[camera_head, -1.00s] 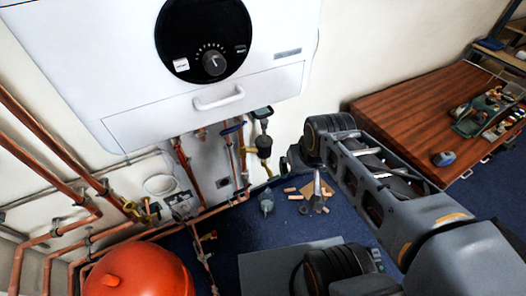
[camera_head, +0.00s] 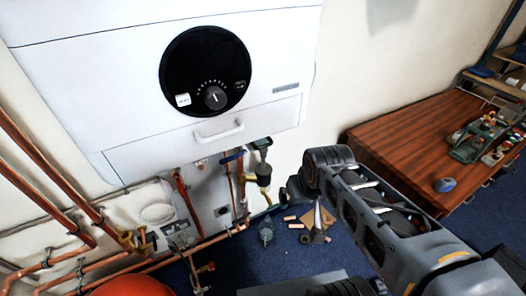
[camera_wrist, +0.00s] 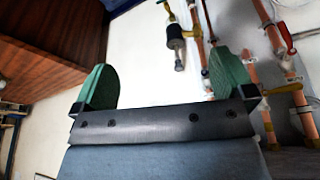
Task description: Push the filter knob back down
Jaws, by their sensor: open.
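The filter, with a dark round body and brass fittings, hangs on the pipework below the boiler in the head view (camera_head: 264,169). It looks like the dark cylinder on a brass fitting near the top middle of the wrist view (camera_wrist: 175,37). Which part is its knob, and how far it stands out, I cannot tell. My gripper (camera_wrist: 165,78) is open and empty, its two green fingers wide apart. The filter shows beyond the gap between the fingers, apart from both. In the head view my arm reaches in from the right, and the fingers cannot be made out.
The white boiler (camera_head: 75,75) hangs above the filter. Copper pipes (camera_head: 55,170) run along the wall to the left. A red tank (camera_head: 130,287) stands at the lower left. A wooden bench (camera_head: 405,138) with tools is at the right. Small loose parts lie on the blue floor.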

